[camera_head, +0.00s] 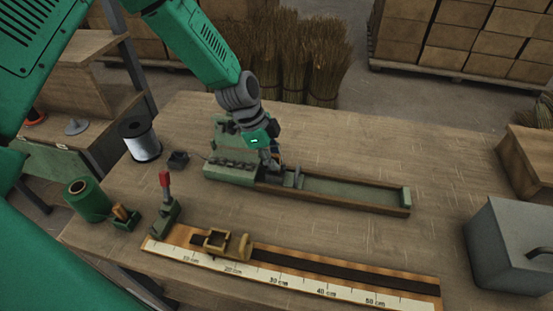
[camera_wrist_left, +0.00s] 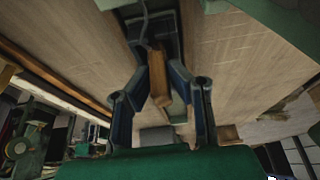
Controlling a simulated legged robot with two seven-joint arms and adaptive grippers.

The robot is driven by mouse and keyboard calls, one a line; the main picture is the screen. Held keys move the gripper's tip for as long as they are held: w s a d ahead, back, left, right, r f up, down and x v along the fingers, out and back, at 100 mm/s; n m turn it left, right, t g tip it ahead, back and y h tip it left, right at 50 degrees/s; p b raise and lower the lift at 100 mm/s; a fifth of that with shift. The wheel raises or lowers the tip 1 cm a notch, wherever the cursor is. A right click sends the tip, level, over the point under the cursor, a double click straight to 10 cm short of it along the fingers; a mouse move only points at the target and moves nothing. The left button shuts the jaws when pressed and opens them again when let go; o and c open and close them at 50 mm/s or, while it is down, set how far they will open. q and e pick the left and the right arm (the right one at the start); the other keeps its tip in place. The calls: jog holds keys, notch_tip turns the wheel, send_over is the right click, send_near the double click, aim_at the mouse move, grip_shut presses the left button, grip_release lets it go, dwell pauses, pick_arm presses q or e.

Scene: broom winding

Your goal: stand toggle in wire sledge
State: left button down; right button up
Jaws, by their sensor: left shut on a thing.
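My left gripper (camera_head: 272,160) reaches down over the left end of a long green tray with wooden sides (camera_head: 350,190). In the left wrist view its two fingers are closed on the sides of a wooden toggle (camera_wrist_left: 158,78). A dark part with a thin grey wire (camera_wrist_left: 146,20) lies just past the toggle's tip; I take it as the wire sledge. Whether the toggle touches it I cannot tell. In the head view the gripper hides the toggle and most of that spot. My right gripper is not in view.
A green box of wooden pegs (camera_head: 122,218), a green roll (camera_head: 88,199), a wire spool (camera_head: 141,140) and a red-handled lever (camera_head: 165,190) stand at left. A ruler board (camera_head: 330,283) lies in front. A grey box (camera_head: 510,245) stands at right. The table between is clear.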

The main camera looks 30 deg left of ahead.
pick_arm(q)
jog(key=shift+a, duration=0.45)
jog(key=shift+d, duration=0.2)
jog(key=shift+r+p, duration=0.3)
jog(key=shift+r, duration=0.4)
jog(key=shift+a+r+p, duration=0.1)
jog(key=shift+p, duration=0.25)
jog(key=shift+d, duration=0.3)
jog(key=shift+f+b, duration=0.9)
jog(key=shift+f, duration=0.35)
dwell(0.4)
